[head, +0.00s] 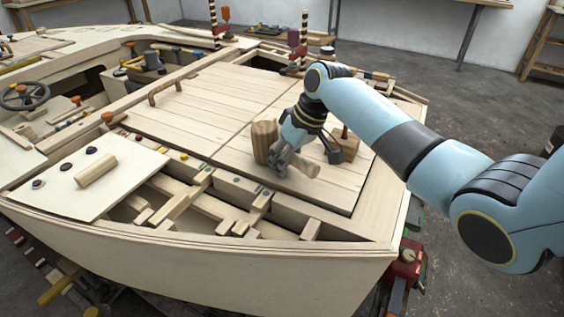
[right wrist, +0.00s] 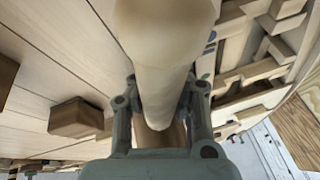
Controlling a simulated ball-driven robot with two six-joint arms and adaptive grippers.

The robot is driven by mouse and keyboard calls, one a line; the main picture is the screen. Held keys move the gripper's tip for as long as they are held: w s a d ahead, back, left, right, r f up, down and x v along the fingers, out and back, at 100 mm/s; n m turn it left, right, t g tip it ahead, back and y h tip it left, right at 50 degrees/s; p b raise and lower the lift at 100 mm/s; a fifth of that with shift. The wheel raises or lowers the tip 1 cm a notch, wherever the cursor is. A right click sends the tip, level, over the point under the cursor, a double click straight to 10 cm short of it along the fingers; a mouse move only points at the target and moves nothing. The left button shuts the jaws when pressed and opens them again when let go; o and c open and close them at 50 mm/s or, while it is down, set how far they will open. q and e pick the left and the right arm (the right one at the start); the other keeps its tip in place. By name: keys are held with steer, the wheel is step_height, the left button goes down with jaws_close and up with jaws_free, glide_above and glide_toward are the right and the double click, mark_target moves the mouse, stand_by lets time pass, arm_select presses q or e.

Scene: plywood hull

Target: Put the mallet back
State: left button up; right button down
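The wooden mallet has a thick tan head (head: 264,140) and a pale round handle (head: 303,167). It is over the planked hatch, right of the middle in the head view. My right gripper (head: 284,160) reaches down from the right and has its fingers on both sides of the handle, close to the head. In the right wrist view the pale handle (right wrist: 165,50) runs from the top edge down between the fingers (right wrist: 160,103), which look closed against it. Whether the mallet touches the planks is hard to tell. My left gripper is not in view.
Brown wooden blocks (head: 346,143) stand on the hatch just right of my gripper; a block (right wrist: 78,117) also shows in the right wrist view. A pale panel (head: 60,190) with a wooden handle lies left. Open framing (head: 190,205) lies in front. The hatch's left planks are mostly clear.

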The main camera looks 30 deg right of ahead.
steer(key=c, duration=1.4)
jaws_free()
steer(key=shift+s+f, duration=0.1)
steer(key=shift+f, duration=0.3)
steer(key=shift+d+r, duration=0.1)
steer(key=v, duration=1.2)
